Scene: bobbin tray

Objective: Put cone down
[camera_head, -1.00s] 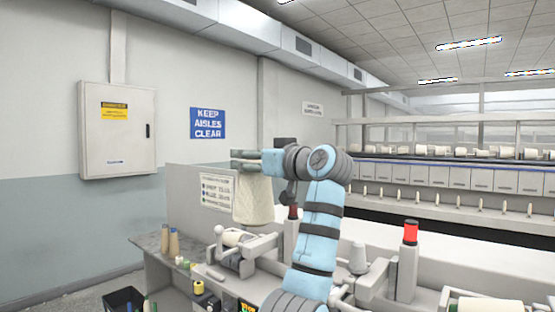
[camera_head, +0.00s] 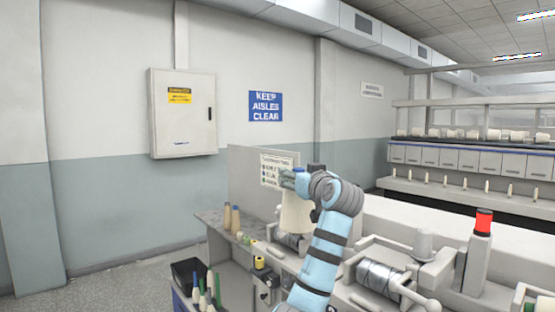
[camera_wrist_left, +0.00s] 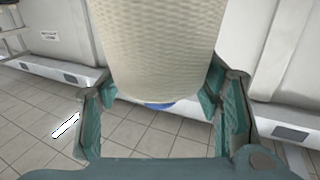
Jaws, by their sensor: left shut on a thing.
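The cone (camera_head: 296,215) is a large cream yarn package, and my left gripper (camera_head: 291,179) is shut on its top end. In the head view the cone hangs below the gripper, in front of the low grey panel and above the machine bench. In the left wrist view the cone (camera_wrist_left: 158,45) fills the upper middle, with its woven yarn surface and a bit of blue at its end between the two green fingers (camera_wrist_left: 160,110). Whether the cone's lower end touches anything is hidden in part by machine parts. My right gripper is not in view.
Two tan cones (camera_head: 231,218) stand on the grey bench shelf (camera_head: 212,224) left of the held cone. A dark bin (camera_head: 186,272) and several thin bobbins sit lower left. A red-topped post (camera_head: 483,222) and winding units (camera_head: 380,275) stand right. The floor at left is clear.

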